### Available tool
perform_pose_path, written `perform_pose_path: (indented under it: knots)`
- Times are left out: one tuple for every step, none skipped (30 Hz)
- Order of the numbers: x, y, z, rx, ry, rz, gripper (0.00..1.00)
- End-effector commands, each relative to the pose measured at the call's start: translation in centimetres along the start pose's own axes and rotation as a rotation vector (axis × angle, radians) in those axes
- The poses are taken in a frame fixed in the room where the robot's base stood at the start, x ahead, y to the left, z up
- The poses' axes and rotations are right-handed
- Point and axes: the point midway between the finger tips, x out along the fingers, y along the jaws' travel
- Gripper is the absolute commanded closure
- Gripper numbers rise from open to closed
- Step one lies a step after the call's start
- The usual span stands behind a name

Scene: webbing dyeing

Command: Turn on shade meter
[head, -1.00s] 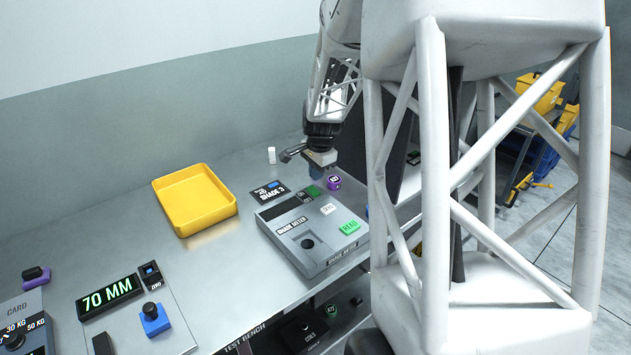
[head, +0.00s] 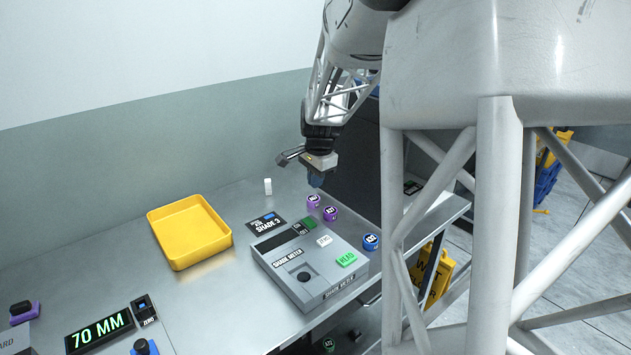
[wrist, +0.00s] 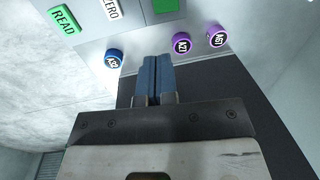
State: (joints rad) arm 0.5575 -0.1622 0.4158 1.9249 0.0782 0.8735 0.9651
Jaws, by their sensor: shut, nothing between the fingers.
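The shade meter (head: 283,271) is a grey box on the steel bench with a green READ button (head: 346,259), a white ZERO button (head: 324,240), a dark display strip and a green switch (head: 309,223) at its back edge. The meter's edge also shows at the top of the wrist view, with the green switch (wrist: 165,5) cut off by the frame. My gripper (head: 316,182) is above and behind the meter, apart from it. In the wrist view its blue fingertips (wrist: 154,62) are together and empty. The display shows no readable value.
Purple-sided pots (head: 330,213) and a blue pot (head: 371,242) stand behind and right of the meter. A SHADE 3 card (head: 267,223), a small white cylinder (head: 268,186) and a yellow tray (head: 188,232) lie left. A 70 MM display (head: 99,330) is front left.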

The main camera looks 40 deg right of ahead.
Motion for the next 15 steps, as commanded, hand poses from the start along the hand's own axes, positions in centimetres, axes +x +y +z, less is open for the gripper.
perform_pose_path:
  knots:
    - [0.0,0.0,0.0,0.000,0.000,0.000,1.00]
    - [0.0,0.0,0.0,0.000,0.000,-0.001,1.00]
    - [0.0,-0.2,0.0,0.000,0.000,-0.005,1.00]
    - [0.1,-0.3,0.0,0.000,0.000,-0.011,1.00]
    - [0.1,-0.6,0.0,0.000,0.001,-0.018,1.00]
    - [0.1,-0.9,-0.1,0.000,0.002,-0.029,1.00]
    - [0.1,-1.1,-0.1,0.000,0.002,-0.037,1.00]
    - [0.1,-1.3,-0.1,0.001,0.002,-0.043,1.00]
    - [0.1,-1.4,-0.1,0.001,0.002,-0.048,1.00]
    - [0.1,-1.4,-0.1,0.001,0.002,-0.049,1.00]
    - [0.1,-1.4,-0.1,0.001,0.002,-0.049,1.00]
    - [0.1,-1.4,-0.1,0.001,0.002,-0.048,1.00]
    - [0.1,-1.4,-0.1,0.001,0.002,-0.048,1.00]
    - [0.1,-1.4,-0.1,0.001,0.003,-0.048,1.00]
    - [0.1,-1.4,-0.1,0.001,0.003,-0.048,1.00]
